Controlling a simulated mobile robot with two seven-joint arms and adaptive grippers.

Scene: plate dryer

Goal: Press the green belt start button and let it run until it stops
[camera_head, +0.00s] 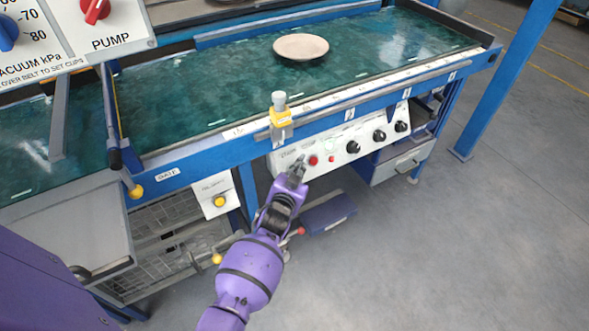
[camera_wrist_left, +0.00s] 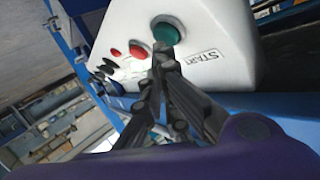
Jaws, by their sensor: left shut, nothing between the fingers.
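The green start button (camera_wrist_left: 166,34) shows in the left wrist view on a white control panel (camera_wrist_left: 207,28), beside a label reading START. My left gripper (camera_wrist_left: 162,60) is shut and empty. Its fingertips are just in front of the green button and overlap its lower edge; I cannot tell whether they touch it. In the head view my left gripper (camera_head: 298,165) is at the left end of the panel (camera_head: 345,143) and hides the green button. The green belt (camera_head: 390,45) carries one pale round plate (camera_head: 301,47). My right gripper is not in view.
Red buttons (camera_head: 313,160) and several black knobs (camera_head: 352,147) sit right of my gripper on the panel. A yellow clamp with a grey knob (camera_head: 280,112) stands on the rail above. Open floor lies at right.

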